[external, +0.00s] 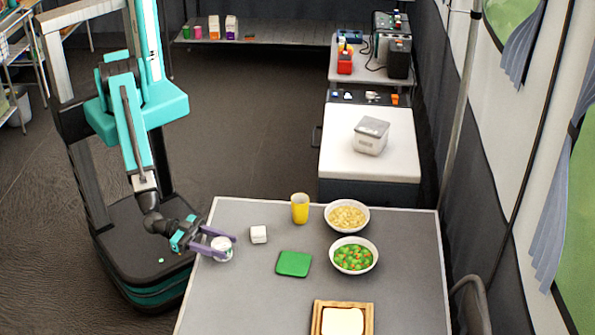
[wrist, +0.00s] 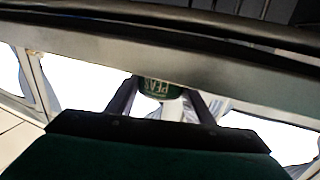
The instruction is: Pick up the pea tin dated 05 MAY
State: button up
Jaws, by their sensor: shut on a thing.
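A pea tin (external: 221,247) with a pale top is between the purple fingers of my gripper (external: 227,245), at the left edge of the grey table. In the wrist view the tin (wrist: 160,88) shows a green label with the letters PEAS, upside down, between the two dark fingers. My gripper is shut on it. No date on the tin can be read in either view. I cannot tell whether the tin touches the table.
The front left of the table is clear.

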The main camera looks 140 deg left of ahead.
aim_at(221, 243)
jog(key=shift+r, duration=0.2)
jog(key=shift+r, duration=0.8)
notch_tip(221, 243, up, 6)
jog(key=shift+r+p, duration=0.2)
jog(key=shift+p, duration=0.3)
jog(key=shift+r+p, duration=0.8)
jog(key=shift+p, duration=0.1)
